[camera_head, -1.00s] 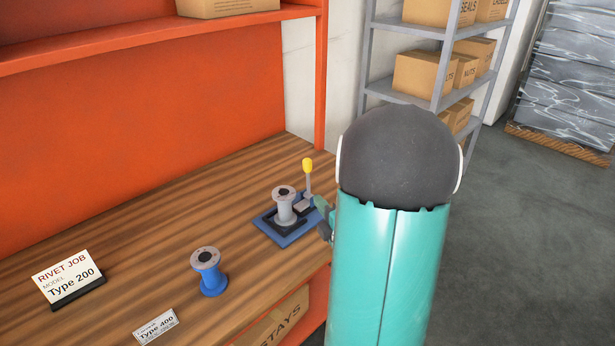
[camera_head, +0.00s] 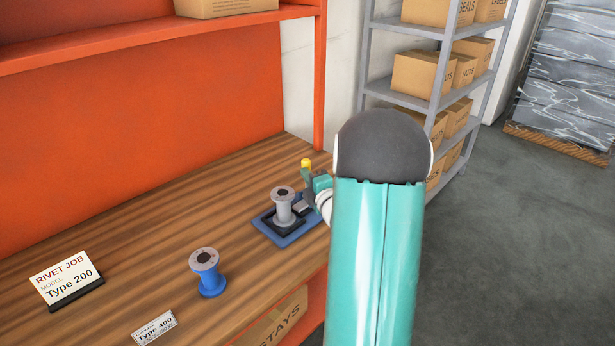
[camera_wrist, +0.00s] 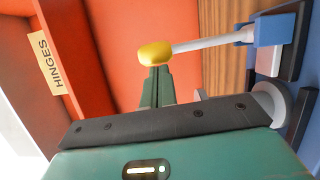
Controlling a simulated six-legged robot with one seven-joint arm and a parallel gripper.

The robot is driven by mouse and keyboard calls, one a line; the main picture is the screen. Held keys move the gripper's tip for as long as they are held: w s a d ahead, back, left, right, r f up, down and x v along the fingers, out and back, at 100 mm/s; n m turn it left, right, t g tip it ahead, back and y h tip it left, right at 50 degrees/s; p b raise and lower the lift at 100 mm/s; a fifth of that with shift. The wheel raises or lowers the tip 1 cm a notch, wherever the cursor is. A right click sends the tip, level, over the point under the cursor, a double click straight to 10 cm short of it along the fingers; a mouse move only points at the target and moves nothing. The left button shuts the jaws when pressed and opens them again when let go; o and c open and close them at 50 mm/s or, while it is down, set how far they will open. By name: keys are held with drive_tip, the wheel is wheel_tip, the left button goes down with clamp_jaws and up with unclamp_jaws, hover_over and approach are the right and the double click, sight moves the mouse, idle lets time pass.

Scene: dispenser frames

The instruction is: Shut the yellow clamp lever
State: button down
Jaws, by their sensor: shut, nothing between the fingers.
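The clamp lever has a yellow knob (camera_head: 307,162) that shows just above my gripper in the head view. In the wrist view the yellow knob (camera_wrist: 155,53) sits at the end of a pale rod (camera_wrist: 210,43) that runs to a blue pivot block (camera_wrist: 272,31). The lever stands upright in the head view. My gripper (camera_wrist: 155,72) is shut and empty, with its fingertips right by the knob; I cannot tell whether they touch. In the head view my gripper (camera_head: 310,180) hides most of the rod. A grey spool (camera_head: 284,207) stands on the clamp's blue base (camera_head: 290,238).
A blue spool (camera_head: 207,272) stands on the wooden bench (camera_head: 150,255) to the left. A "Type 200" sign (camera_head: 67,280) and a "Type 400" label (camera_head: 156,327) lie nearby. An orange back panel (camera_head: 150,140) rises behind. Shelves with boxes (camera_head: 425,75) stand beyond.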

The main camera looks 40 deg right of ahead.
idle(0.3)
drive_tip(key=shift+d+r+m, duration=0.3)
drive_tip(key=shift+d+m, duration=0.5)
drive_tip(key=shift+d, duration=0.1)
drive_tip(key=d+f+m+g+y, duration=0.2)
drive_tip(key=d+f+m, duration=0.1)
drive_tip(key=d+m, duration=0.5)
drive_tip(key=shift+w+d+f+g+y, duration=0.15)
drive_tip(key=shift+d+f+g+y, duration=0.2)
drive_tip(key=shift+d, duration=1.15)
drive_tip(key=shift+f, duration=0.15)
drive_tip(key=shift+a+r, duration=0.1)
drive_tip(key=shift+r, duration=0.1)
